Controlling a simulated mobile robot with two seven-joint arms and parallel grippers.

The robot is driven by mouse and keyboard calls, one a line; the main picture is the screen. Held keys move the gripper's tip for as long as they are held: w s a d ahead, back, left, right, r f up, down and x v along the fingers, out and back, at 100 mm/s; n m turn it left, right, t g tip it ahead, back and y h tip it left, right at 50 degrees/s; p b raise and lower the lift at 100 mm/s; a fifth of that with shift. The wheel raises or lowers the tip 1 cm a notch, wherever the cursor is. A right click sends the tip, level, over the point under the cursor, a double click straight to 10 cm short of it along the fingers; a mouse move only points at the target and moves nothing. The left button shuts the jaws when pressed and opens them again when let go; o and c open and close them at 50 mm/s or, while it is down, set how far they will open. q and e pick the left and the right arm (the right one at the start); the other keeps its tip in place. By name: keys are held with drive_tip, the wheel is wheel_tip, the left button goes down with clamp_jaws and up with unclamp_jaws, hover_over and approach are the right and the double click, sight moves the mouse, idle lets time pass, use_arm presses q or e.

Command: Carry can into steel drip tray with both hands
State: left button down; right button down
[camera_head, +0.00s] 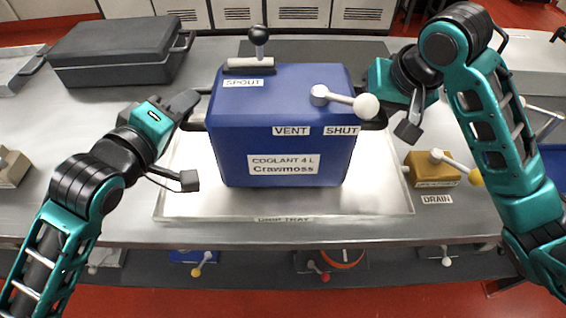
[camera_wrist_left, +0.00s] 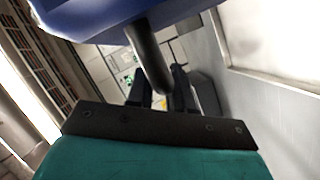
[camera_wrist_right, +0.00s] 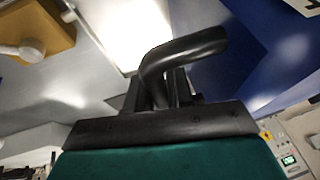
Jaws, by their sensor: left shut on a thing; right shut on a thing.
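The blue coolant can (camera_head: 240,130) is upright in the middle of the head view, over the steel drip tray (camera_head: 180,205). I cannot tell whether it touches the tray or hangs just above it. Its top has a black-knobbed spout and a white-knobbed vent lever by the label SHUT. My left gripper (camera_head: 193,108) is shut on the can's left side handle, a dark bar also in the left wrist view (camera_wrist_left: 148,60). My right gripper (camera_head: 385,112) is shut on the right side handle, a bent dark bar in the right wrist view (camera_wrist_right: 185,50). The can hides the tray's middle.
A dark grey case (camera_head: 115,52) stands at the back left. A brass drain valve (camera_head: 428,170) with a yellow-knobbed lever sits just right of the tray. The bench's front edge runs close before the tray, with several knobbed valves below it.

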use_arm(q)
drive_tip(key=shift+d+f+b, duration=0.2)
drive_tip(key=shift+f+b, duration=0.05)
drive_tip(key=shift+b, duration=0.45)
use_arm(e)
drive_tip(key=shift+w+a+f, duration=0.1)
drive_tip(key=shift+a+f, duration=0.1)
drive_tip(key=shift+f, duration=0.3)
use_arm(q)
drive_tip(key=c, duration=1.4)
unclamp_jaws()
drive_tip(key=shift+s+f, duration=0.15)
drive_tip(key=shift+f, duration=0.3)
use_arm(e)
drive_tip(key=c, duration=1.4)
unclamp_jaws()
drive_tip(key=shift+f, duration=0.2)
use_arm(q)
drive_tip(key=shift+o, duration=1)
drive_tip(key=shift+s+r, duration=0.1)
use_arm(e)
drive_tip(key=shift+o, duration=1)
drive_tip(key=shift+s+r, duration=0.1)
drive_tip(key=shift+s, duration=0.15)
use_arm(q)
drive_tip(key=shift+o, duration=1)
drive_tip(key=shift+a, duration=0.15)
use_arm(e)
drive_tip(key=shift+o, duration=1)
drive_tip(key=shift+d, duration=0.15)
